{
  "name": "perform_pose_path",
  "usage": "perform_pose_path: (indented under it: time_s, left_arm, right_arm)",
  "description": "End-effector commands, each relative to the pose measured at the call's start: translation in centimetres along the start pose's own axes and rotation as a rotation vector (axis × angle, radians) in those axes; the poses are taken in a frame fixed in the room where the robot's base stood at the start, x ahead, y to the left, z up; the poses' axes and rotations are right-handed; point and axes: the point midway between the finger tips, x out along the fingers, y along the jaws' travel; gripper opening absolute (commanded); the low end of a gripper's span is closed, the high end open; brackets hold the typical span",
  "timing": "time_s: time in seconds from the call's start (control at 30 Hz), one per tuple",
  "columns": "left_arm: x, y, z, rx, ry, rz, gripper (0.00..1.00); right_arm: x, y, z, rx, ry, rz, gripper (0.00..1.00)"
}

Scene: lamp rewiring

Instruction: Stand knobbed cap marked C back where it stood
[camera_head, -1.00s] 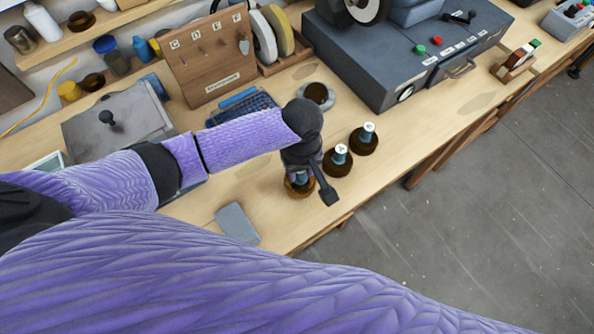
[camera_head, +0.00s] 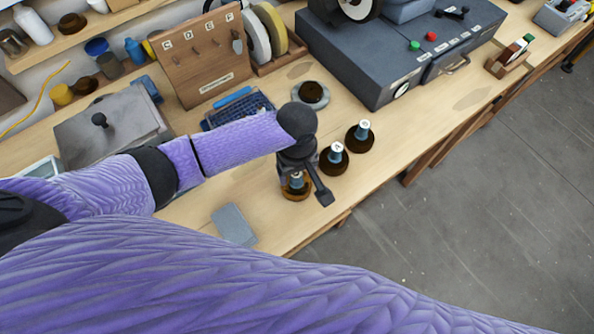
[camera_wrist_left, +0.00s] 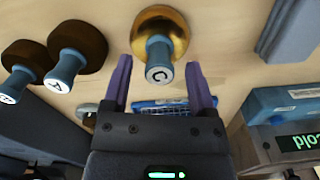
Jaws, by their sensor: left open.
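The knobbed cap marked C (camera_wrist_left: 160,60) has a blue knob with a white lettered top, on a round gold base. In the head view the cap (camera_head: 295,190) stands upright on the bench near its front edge, partly hidden under my left gripper (camera_head: 296,174). In the left wrist view the open fingers of my left gripper (camera_wrist_left: 158,66) are on either side of the blue knob, with gaps visible between them and it. My right gripper is not in view.
Two similar caps with dark brown bases, a nearer one (camera_head: 335,161) and a farther one (camera_head: 361,137), stand to the right. A dark round piece on a grey base (camera_head: 311,94) is behind. A grey slab (camera_head: 234,224) lies left, near the front edge. The lettered pegboard (camera_head: 203,58) stands behind.

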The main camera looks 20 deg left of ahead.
Motion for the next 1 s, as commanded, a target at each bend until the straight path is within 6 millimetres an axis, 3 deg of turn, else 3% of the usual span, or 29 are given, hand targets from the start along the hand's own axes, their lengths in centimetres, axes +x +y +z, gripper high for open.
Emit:
perform_pose_path:
  time_s: [0.03, 0.2, 0.4, 1.0]
  left_arm:
    - [-1.8, 0.1, 0.0, 0.001, 0.002, 0.004, 0.73]
    - [-6.8, 0.1, 0.0, 0.001, 0.002, 0.004, 0.73]
    - [-10.4, 0.1, -0.1, 0.0, 0.001, 0.002, 0.73]
    - [-11.0, 0.0, 0.0, 0.0, 0.0, 0.001, 0.73]
  right_arm:
    - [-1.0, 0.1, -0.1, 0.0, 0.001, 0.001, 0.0]
    - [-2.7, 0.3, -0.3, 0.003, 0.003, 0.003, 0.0]
    - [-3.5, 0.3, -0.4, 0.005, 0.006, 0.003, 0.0]
    - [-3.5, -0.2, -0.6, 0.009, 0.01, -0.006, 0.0]
